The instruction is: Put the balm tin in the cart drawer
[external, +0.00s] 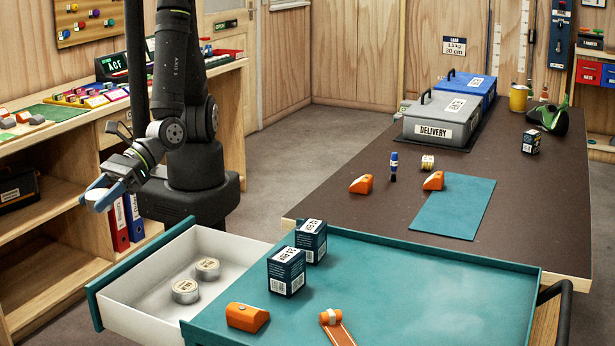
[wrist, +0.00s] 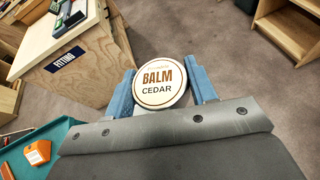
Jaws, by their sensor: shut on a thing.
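My gripper (external: 103,198) is shut on a round white balm tin (external: 97,194) and holds it in the air, left of the cart drawer. In the wrist view the tin (wrist: 160,84) sits between the blue fingers (wrist: 162,90), its lid reading "BALM CEDAR". The open cart drawer (external: 135,262) is white inside with a teal front. Two round tins lie in it, one nearer the front (external: 186,291) and one behind it (external: 207,268).
The teal cart top (external: 430,290) carries two dark boxes (external: 286,271) (external: 311,240), an orange block (external: 247,316) and an orange strap piece (external: 334,325). A dark table (external: 360,140) stands beyond the cart.

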